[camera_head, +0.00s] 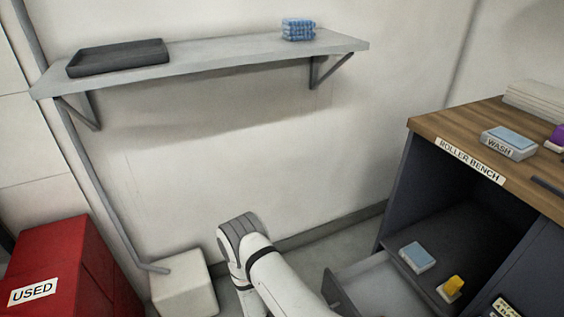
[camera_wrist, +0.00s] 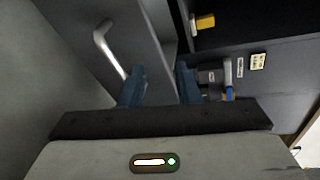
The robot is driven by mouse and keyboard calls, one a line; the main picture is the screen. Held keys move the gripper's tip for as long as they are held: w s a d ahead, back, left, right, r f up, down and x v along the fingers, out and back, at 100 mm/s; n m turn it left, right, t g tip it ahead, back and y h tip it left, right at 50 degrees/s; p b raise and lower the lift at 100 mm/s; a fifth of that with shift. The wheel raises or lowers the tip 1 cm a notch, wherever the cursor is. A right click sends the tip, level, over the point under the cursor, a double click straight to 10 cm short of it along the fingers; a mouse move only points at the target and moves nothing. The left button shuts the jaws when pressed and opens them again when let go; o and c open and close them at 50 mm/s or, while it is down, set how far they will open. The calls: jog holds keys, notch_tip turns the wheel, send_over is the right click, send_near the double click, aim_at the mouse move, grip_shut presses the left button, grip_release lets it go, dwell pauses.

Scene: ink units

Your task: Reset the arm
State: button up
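My gripper (camera_wrist: 160,85) shows in the wrist view with its two blue fingers apart and nothing visible between them. It is open, in front of a grey drawer front with a silver bar handle (camera_wrist: 110,48). The fingertips look apart from the handle. In the head view my white arm rises from the bottom edge and bends down at the lower middle; my gripper is hidden there.
The roller bench (camera_head: 470,160) stands right, with a wash box (camera_head: 508,143) on top. A pulled-out drawer (camera_head: 375,285) juts near my arm. A blue-and-white block (camera_head: 416,257) and yellow item (camera_head: 451,287) lie inside the bench. A red used bin (camera_head: 75,265) stands left; a shelf (camera_head: 220,62) spans the wall.

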notch_tip(320, 180, up, 37)
jog(key=d+m+g+y+p, duration=0.2)
jog(key=m+g+y+p, duration=0.6)
jog(key=m, duration=1)
jog(key=s+r+m+t+y+p, duration=0.2)
jog(key=s+r+m+p, duration=0.2)
jog(key=r, duration=0.7)
jog(key=s+r+m+t+y+p, duration=0.2)
jog(key=s+r+m+p, duration=0.2)
jog(key=r, duration=0.7)
jog(key=s+r+m+t+y+p, duration=0.2)
jog(key=s+r+m+p, duration=0.2)
jog(key=r+m+p, duration=0.3)
notch_tip(320, 180, up, 5)
jog(key=m, duration=0.3)
jog(key=shift+m+y, duration=0.3)
jog(key=shift+d, duration=0.1)
